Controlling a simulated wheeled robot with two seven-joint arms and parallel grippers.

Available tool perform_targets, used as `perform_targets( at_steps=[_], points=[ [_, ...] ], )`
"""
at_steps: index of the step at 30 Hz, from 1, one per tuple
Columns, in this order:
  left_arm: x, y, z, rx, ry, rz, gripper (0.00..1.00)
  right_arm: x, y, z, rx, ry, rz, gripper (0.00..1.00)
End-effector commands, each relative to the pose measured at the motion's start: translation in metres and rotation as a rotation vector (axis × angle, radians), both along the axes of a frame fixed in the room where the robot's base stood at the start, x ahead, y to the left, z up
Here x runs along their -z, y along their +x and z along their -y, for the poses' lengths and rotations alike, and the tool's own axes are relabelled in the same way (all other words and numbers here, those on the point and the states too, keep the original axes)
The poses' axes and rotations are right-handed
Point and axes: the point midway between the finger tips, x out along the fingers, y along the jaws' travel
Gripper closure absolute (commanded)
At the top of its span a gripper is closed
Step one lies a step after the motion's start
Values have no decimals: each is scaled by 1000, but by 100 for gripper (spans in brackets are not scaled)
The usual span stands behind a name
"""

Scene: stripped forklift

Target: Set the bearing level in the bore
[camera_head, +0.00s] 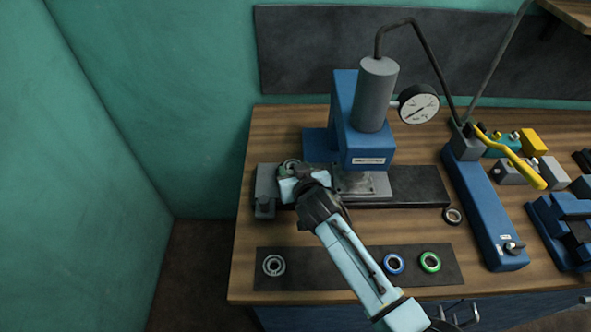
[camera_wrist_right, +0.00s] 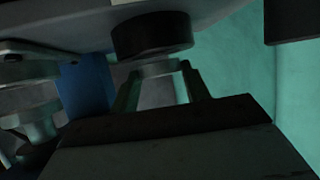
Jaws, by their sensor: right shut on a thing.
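My right gripper (camera_head: 290,180) reaches in from the lower right of the head view, at the left end of the press bed. It is shut on a grey ring-shaped bearing, which shows between the fingers in the right wrist view (camera_wrist_right: 160,68). A grey block (camera_head: 265,185) sits beside the gripper on the left. The bore is not clearly visible, so I cannot tell whether the bearing is in it or level. A dark cylinder (camera_wrist_right: 150,35) is just above the bearing in the wrist view. My left gripper is not in view.
The blue press (camera_head: 365,145) with its grey cylinder (camera_head: 377,95) and gauge (camera_head: 418,104) stands right of the gripper. A dark mat (camera_head: 335,255) holds a grey bearing (camera_head: 274,265), a blue ring (camera_head: 393,264) and a green ring (camera_head: 430,262). A blue pump (camera_head: 487,210) stands farther right.

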Motion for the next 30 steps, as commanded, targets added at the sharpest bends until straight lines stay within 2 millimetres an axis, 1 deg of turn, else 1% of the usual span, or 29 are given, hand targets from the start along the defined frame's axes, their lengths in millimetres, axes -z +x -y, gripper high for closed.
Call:
perform_targets(
  at_steps=[14, 30],
  points=[
    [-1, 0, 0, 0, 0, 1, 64, -1, 0, 0, 0, 1, 1, 83],
    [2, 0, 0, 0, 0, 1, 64, 6, 0, 0, 0, 0, 1, 83]
  ],
)
